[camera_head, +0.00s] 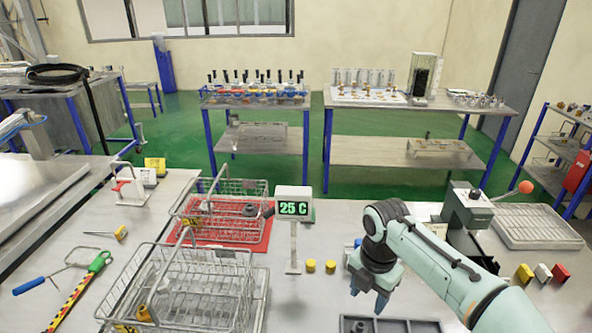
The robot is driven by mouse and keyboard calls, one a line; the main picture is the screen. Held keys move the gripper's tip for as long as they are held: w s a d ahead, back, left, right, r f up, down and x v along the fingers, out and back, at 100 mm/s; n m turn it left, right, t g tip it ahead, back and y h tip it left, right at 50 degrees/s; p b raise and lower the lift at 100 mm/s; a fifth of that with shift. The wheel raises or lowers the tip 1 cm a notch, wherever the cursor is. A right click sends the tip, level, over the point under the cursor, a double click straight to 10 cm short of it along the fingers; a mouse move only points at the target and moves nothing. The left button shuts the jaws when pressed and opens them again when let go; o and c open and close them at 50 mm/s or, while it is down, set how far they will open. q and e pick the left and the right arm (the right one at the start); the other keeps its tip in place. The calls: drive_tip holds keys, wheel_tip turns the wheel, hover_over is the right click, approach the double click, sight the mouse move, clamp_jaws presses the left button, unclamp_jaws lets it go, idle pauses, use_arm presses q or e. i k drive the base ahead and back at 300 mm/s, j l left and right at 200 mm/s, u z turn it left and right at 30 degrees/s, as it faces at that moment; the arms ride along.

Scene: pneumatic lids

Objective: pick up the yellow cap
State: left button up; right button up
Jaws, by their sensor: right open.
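Two small round yellow caps stand side by side on the metal table, the left yellow cap (310,265) and the right yellow cap (330,266). My right gripper (367,300) reaches in from the right and points down, open and empty. It is to the right of the caps and nearer to me, apart from both. Its height above the table is hard to tell. My left gripper is out of view.
A 25 C display (293,208) on a thin post stands just left of the caps. Wire baskets (185,285) fill the left, one on a red mat (258,240). A dark compartment tray (390,324) lies at the front. Coloured blocks (543,272) and a grey grid tray (536,228) are at right.

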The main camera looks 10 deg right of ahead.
sight(331, 265)
drive_tip(key=k, duration=1)
